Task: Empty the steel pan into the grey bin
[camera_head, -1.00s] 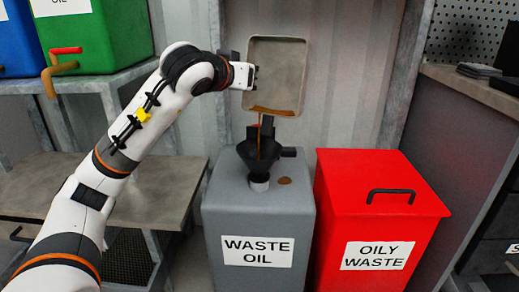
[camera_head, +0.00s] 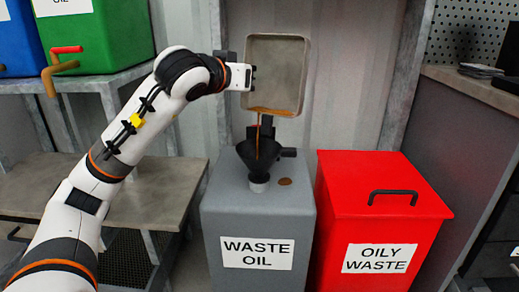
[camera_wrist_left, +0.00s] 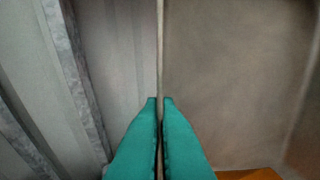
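The steel pan (camera_head: 277,75) is tipped nearly upright above the grey bin (camera_head: 222,215) labelled WASTE OIL. A brown band of oil (camera_head: 270,112) lies along the pan's lower edge, and a thin stream falls from it into the black funnel (camera_head: 258,155) on the bin. My left gripper (camera_head: 252,77) holds the pan at its left side. In the left wrist view its teal fingers (camera_wrist_left: 160,100) are closed on the pan's thin rim, with the pan's inner face (camera_wrist_left: 235,80) to the right and some orange-brown oil (camera_wrist_left: 250,174) at the bottom. My right gripper is not in view.
A brown spot (camera_head: 285,181) marks the bin's top, right of the funnel. A red OILY WASTE bin (camera_head: 342,215) stands close on the right. A shelf (camera_head: 150,195) is at the left, with a green container (camera_head: 100,35) above. A workbench (camera_head: 470,90) is at the right.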

